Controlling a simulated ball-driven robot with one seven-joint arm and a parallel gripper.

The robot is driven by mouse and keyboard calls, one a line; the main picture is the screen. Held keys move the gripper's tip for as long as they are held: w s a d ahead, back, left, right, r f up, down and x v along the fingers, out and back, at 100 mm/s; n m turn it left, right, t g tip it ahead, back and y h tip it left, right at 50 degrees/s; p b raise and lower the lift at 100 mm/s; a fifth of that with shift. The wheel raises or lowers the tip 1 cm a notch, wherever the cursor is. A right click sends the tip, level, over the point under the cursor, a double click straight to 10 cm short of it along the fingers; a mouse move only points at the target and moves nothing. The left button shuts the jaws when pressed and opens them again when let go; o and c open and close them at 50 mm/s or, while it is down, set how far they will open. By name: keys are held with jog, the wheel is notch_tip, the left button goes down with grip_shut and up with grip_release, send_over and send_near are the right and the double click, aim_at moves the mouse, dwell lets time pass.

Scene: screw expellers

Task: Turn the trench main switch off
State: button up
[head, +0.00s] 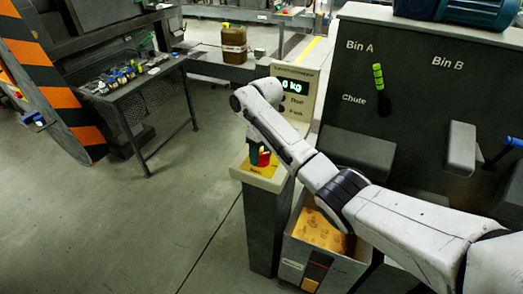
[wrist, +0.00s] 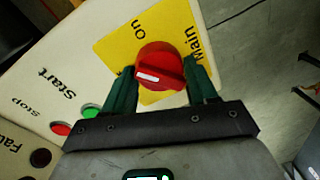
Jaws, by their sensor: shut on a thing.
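The main switch is a red rotary knob (wrist: 160,68) on a yellow plate (wrist: 118,48) marked "On" and "Main". Its raised grip lies across the wrist view, with a white mark at the left end. My gripper (wrist: 161,85) is shut on the knob, one green finger at each side. No "Off" label shows; part of the plate is hidden by the fingers and palm. In the head view the red knob (head: 264,159) sits on top of a grey post, under my gripper (head: 257,152).
Green start and red stop buttons (wrist: 61,129) and a dark fault lamp (wrist: 41,157) sit beside the plate. A kg display (head: 291,88) stands behind the post. A bin with orange contents (head: 322,232) is close by on the right.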

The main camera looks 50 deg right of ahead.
jog(key=n+p, duration=0.1)
jog(key=n, duration=0.4)
jog(key=shift+n, duration=0.3)
jog(key=shift+a+n+g+p, duration=0.1)
jog(key=shift+n+g+p, duration=0.2)
jog(key=shift+n, duration=1.9)
jog(key=shift+h, duration=0.3)
jog(key=o, duration=1)
jog(key=r, duration=0.3)
jog(key=r+p, duration=0.1)
jog(key=r, duration=0.6)
jog(key=shift+w+d+r+p, duration=0.25)
jog(key=shift+w+r+p, duration=0.05)
jog(key=shift+w+r, duration=0.1)
